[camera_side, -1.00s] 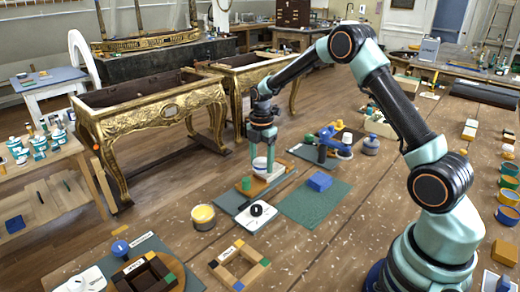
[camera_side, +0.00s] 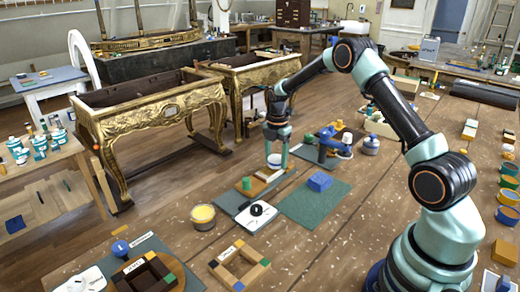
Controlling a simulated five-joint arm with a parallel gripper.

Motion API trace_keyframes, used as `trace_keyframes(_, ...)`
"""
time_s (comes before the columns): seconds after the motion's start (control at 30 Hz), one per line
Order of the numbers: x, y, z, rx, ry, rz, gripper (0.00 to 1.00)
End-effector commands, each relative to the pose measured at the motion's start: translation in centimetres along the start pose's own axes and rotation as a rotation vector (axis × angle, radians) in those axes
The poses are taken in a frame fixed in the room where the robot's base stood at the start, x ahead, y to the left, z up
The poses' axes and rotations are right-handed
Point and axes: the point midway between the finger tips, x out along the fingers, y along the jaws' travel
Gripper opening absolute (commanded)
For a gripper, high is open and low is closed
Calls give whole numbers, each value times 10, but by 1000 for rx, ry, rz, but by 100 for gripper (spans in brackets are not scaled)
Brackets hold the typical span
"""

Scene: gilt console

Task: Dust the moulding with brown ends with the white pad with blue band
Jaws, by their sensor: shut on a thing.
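My gripper (camera_side: 275,154) is shut on the white pad with a blue band (camera_side: 274,162), holding it upright below the fingers. The pad is over the far right end of a pale moulding with brown ends (camera_side: 258,186), which lies on the bench near the green mat. I cannot tell whether the pad touches the moulding. The far end of the moulding is partly hidden by the pad and gripper.
A green block (camera_side: 246,183) stands beside the moulding's near end. A white piece with a black knob (camera_side: 257,210) and a yellow-filled tin (camera_side: 203,215) are in front. Blue clamp-like gear (camera_side: 328,142) stands to the right.

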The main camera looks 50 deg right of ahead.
Motion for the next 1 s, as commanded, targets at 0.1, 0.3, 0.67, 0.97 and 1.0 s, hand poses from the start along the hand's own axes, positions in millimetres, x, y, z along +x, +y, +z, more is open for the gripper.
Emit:
trace_keyframes(0.1, 1, -1, 12, 1, 0, -1, 12)
trace_keyframes(0.3, 0, 0, -3, -2, 1, -2, 12)
trace_keyframes(0.67, 0, 1, -36, -2, 1, -2, 12)
trace_keyframes(0.97, 1, 3, -63, -4, 1, -3, 12)
trace_keyframes(1.0, 1, 3, -67, -3, 1, -3, 12)
